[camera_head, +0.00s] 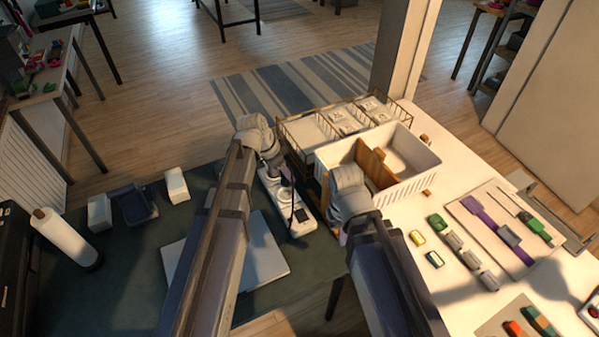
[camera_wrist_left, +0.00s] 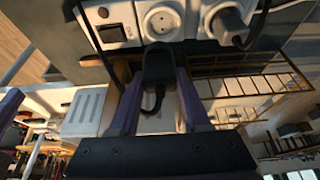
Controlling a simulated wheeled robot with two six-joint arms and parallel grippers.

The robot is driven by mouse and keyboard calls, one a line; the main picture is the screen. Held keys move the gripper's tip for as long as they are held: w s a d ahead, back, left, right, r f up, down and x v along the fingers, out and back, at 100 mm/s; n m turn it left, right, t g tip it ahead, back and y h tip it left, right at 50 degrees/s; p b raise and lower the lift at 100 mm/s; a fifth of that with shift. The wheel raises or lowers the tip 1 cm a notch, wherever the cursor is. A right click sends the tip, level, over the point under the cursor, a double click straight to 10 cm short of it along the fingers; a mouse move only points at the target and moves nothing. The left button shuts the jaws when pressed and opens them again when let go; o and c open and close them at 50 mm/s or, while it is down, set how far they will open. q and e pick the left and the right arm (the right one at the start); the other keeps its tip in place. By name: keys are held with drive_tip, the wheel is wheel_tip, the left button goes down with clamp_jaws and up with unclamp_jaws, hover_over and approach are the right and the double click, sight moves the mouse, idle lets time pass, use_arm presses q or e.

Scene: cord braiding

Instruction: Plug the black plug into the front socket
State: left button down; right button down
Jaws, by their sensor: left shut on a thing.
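The white power strip (camera_head: 301,222) lies on the dark green surface in the head view. It also crosses the top of the left wrist view (camera_wrist_left: 136,42), with a switch, an uncovered round socket (camera_wrist_left: 161,21) and a grey plug (camera_wrist_left: 229,24) seated in another socket. My left gripper (camera_wrist_left: 158,82) is shut on the black plug (camera_wrist_left: 158,64), whose cord loops below it. The plug's far end is close to the uncovered socket, whose face still shows; any gap is unclear. My right gripper (camera_head: 343,237) is beside the white crate, its fingers mostly hidden.
A white crate (camera_head: 428,172) with a brown divider and a wire basket (camera_head: 290,130) stand right of and behind the strip. A pale board (camera_head: 262,262) lies under my left arm. Small coloured blocks (camera_head: 435,259) lie on the right table.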

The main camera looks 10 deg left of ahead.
sight(286, 183)
use_arm(q)
drive_tip(key=shift+w+a, duration=0.25)
drive_tip(key=shift+w, duration=0.1)
use_arm(e)
drive_tip(key=shift+w, duration=0.35)
